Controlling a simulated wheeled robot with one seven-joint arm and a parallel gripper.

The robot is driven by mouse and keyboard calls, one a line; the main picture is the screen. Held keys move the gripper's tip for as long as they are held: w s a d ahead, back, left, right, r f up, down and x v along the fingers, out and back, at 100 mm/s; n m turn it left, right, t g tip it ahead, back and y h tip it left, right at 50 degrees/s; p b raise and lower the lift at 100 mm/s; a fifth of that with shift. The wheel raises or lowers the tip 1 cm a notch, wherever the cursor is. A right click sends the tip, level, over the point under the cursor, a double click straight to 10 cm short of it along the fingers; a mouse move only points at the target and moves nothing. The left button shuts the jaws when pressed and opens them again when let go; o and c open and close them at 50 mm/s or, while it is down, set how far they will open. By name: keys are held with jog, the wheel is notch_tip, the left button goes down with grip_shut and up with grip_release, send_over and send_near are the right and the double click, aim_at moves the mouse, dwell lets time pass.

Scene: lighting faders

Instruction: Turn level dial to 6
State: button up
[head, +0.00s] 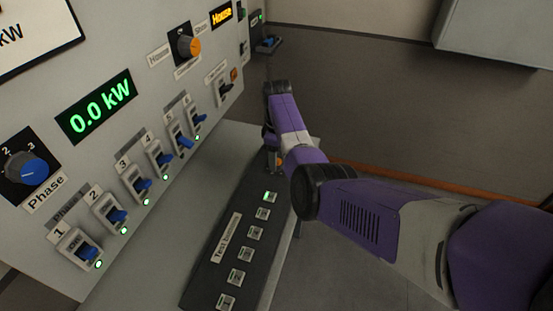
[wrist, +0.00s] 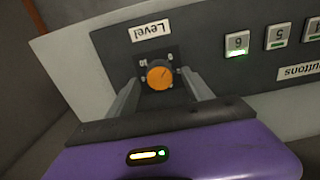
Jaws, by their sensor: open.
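The level dial (wrist: 160,75) is a small round orange knob on a dark square plate, with an upside-down "Level" label (wrist: 151,32) above it in the wrist view. A "10" mark shows at its upper left; where its pointer sits is too small to read surely. My gripper (wrist: 161,88) is open, one finger on each side of the knob, with gaps showing between fingers and knob. In the head view my gripper (head: 271,150) points down at the far end of the test buttons panel (head: 213,272), and it mostly hides the dial.
Lit square buttons (wrist: 237,43) lie to the right of the dial in the wrist view. In the head view a grey wall panel (head: 105,50) stands at left, with a blue phase knob (head: 34,171), several blue-handled breakers (head: 117,214) and a "0.0 kW" display (head: 95,106).

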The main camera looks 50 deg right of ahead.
jog(key=shift+f, duration=0.8)
grip_shut()
